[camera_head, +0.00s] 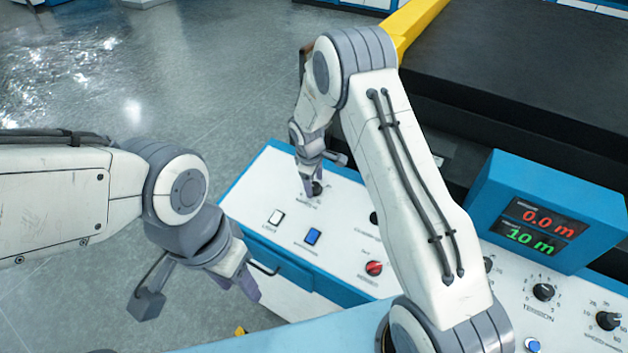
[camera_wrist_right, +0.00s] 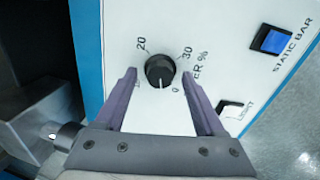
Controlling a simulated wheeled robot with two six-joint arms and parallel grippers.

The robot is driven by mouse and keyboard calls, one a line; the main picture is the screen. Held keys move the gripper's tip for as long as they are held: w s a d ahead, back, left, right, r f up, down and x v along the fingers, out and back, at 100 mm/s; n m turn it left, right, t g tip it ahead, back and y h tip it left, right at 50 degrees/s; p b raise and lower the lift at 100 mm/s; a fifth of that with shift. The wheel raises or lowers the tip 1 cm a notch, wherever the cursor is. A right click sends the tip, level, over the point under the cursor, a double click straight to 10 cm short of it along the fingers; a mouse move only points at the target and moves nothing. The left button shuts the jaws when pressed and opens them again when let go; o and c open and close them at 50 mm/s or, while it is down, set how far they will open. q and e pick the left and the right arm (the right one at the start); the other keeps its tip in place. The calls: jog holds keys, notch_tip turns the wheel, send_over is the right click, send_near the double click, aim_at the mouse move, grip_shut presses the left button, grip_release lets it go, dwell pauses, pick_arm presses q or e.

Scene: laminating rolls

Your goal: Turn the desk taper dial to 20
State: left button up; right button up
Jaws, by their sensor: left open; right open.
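The taper dial is a small black knob (camera_wrist_right: 160,70) on the white desk panel, between the spread fingers of my right gripper (camera_wrist_right: 165,98) in the right wrist view. The fingers stand on both sides of it, apart from it. Its pale pointer mark faces down in that view, toward my gripper; the labels 20, 30 and 0 show around it. In the head view the dial (camera_head: 318,188) is partly hidden by my right gripper (camera_head: 314,180). My left gripper (camera_head: 203,293) is open and empty, left of the desk front.
Near the dial are a white light switch (camera_head: 275,217) and a blue static bar switch (camera_head: 312,236). A red knob (camera_head: 374,268) lies further right. A blue display box (camera_head: 545,215) reads 0.0 m and 10 m. Open floor (camera_head: 180,80) lies behind the left arm.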

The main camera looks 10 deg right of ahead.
jog(key=shift+f, duration=0.3)
grip_shut()
